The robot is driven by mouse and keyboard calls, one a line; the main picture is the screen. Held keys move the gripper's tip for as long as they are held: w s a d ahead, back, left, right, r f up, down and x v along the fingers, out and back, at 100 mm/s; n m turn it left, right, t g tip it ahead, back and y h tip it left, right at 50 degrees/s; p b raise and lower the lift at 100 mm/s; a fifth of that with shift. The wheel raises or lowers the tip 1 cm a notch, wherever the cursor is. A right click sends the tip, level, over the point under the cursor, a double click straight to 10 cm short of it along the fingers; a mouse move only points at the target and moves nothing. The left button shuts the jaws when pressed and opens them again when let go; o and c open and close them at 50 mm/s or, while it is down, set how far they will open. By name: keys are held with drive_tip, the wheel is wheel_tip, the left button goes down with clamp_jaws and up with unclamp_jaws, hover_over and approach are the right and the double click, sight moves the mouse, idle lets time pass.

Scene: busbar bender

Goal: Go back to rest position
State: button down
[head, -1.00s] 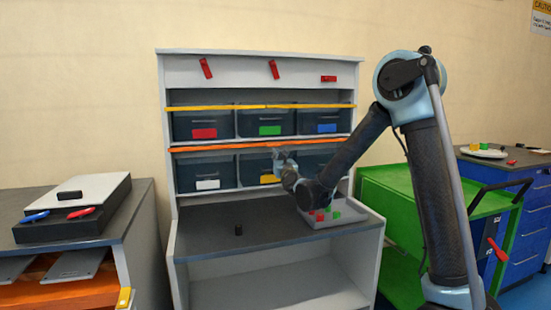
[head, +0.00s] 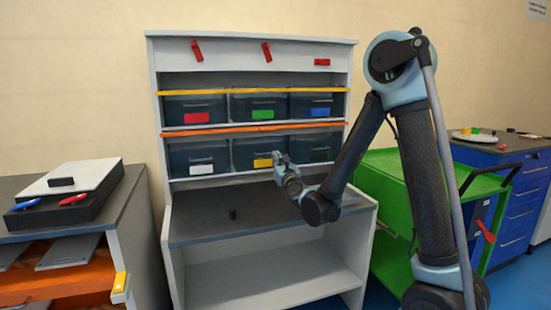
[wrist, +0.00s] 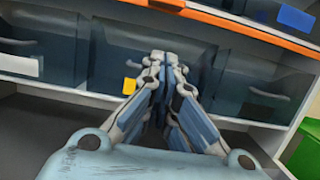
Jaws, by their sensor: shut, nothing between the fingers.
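My gripper (head: 280,159) is in front of the lower row of bins in the head view, above the grey worktop (head: 205,218). In the wrist view my gripper (wrist: 166,60) has its fingertips together with nothing between them. It points toward the bin with the yellow label (wrist: 129,86), which is partly hidden behind the fingers. My arm runs from the right side of the head view and bends down at the elbow toward the workstation.
The shelf holds bins with red (head: 197,118), green (head: 263,114) and blue (head: 320,111) labels above. A green cart (head: 390,180) is at right, a bender-like device (head: 75,190) at left.

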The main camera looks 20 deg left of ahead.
drive_tip(key=shift+s+d, duration=0.1)
drive_tip(key=shift+s, duration=0.05)
drive_tip(key=w+d+n+g, duration=0.1)
drive_tip(key=d+n+g, duration=0.3)
drive_tip(key=d+n, duration=0.6)
drive_tip(key=s+d+f+n+g+h, duration=0.1)
drive_tip(key=s+d+f+n+h, duration=0.15)
drive_tip(key=d, duration=0.35)
drive_tip(key=s+d+f+n+g+h, duration=0.1)
drive_tip(key=d+n, duration=0.3)
drive_tip(key=d, duration=0.1)
drive_tip(key=s+d+f+n+g+h, duration=0.1)
drive_tip(key=s+d+f+n+h, duration=0.15)
drive_tip(key=d, duration=0.35)
drive_tip(key=s+d+f+n+g+h, duration=0.3)
drive_tip(key=s+d+f+n, duration=0.2)
drive_tip(key=s+d, duration=0.7)
drive_tip(key=s+d+f+n+g+h, duration=0.3)
drive_tip(key=s+d+f, duration=0.4)
drive_tip(key=s+d, duration=0.5)
drive_tip(key=shift+s+n+g, duration=0.35)
drive_tip(key=shift+n+g, duration=0.45)
drive_tip(key=shift+n, duration=0.2)
